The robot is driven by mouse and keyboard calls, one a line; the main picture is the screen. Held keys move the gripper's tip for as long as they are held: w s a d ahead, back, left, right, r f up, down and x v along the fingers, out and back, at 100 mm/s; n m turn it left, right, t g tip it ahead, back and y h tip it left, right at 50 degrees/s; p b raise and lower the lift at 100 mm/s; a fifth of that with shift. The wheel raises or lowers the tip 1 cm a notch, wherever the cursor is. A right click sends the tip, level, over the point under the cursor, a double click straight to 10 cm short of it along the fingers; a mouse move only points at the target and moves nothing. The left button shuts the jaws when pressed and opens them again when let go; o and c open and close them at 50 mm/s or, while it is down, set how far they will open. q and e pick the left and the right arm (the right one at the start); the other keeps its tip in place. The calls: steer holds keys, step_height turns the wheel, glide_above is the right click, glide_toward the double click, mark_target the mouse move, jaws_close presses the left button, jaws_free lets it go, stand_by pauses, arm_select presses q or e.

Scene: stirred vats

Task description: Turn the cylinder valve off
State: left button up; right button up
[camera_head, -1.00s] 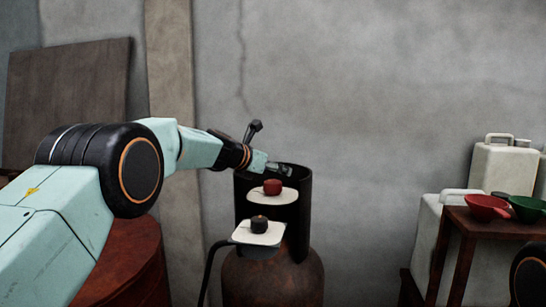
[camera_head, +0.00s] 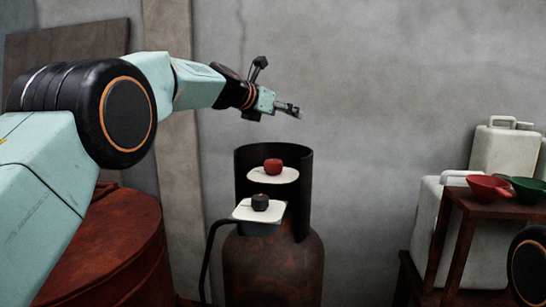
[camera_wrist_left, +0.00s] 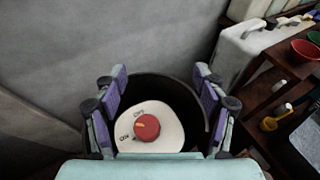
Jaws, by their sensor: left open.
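A rusty brown gas cylinder (camera_head: 275,268) stands in the middle, with a dark collar (camera_head: 306,190) open to the front. Inside the collar a red knob (camera_head: 273,166) sits on a white plate (camera_head: 262,177). In the left wrist view the red knob (camera_wrist_left: 147,127) has a pale pointer mark, and lettering stands on the white plate beside it. A black knob (camera_head: 260,202) sits on a second white plate (camera_head: 245,213) lower in front. My left gripper (camera_head: 294,110) is open and empty above the collar. Its fingers (camera_wrist_left: 163,95) frame the red knob from above, apart from it.
A black hose (camera_head: 207,262) hangs left of the cylinder. A reddish drum (camera_head: 110,250) stands at the left. A wooden table (camera_head: 470,207) at the right holds a red funnel (camera_head: 487,189) and a green one (camera_head: 527,188); white jugs (camera_head: 503,150) stand behind.

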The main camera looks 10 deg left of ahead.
arm_select(q)
steer(key=s+d+n+b, duration=0.1)
steer(key=s+d, duration=0.1)
steer(key=d, duration=0.1)
steer(key=n+y+b, duration=0.2)
steer(key=n+y, duration=0.2)
steer(key=y, duration=0.2)
glide_toward(273, 161)
steer(key=f+x, duration=0.1)
steer(key=x, duration=0.2)
steer(key=shift+t, duration=0.3)
steer(key=p+x, duration=0.3)
steer(key=x, duration=0.1)
steer(key=shift+w+r+p, duration=0.1)
steer(key=shift+w+p, duration=0.25)
steer(key=shift+w, duration=0.1)
steer(key=shift+w+f+p, duration=0.25)
steer(key=shift+w+p, duration=0.45)
steer(key=shift+p, duration=0.15)
steer(key=shift+w+d+f, duration=0.1)
steer(key=shift+w+f, duration=0.05)
steer(key=shift+w, duration=0.05)
steer(key=shift+w+f, duration=0.1)
steer(key=shift+f, duration=0.05)
arm_select(e)
step_height(273, 161, up, 2)
steer(key=shift+w+d, duration=0.1)
steer(key=shift+d, duration=0.05)
arm_select(q)
steer(key=shift+c, duration=0.2)
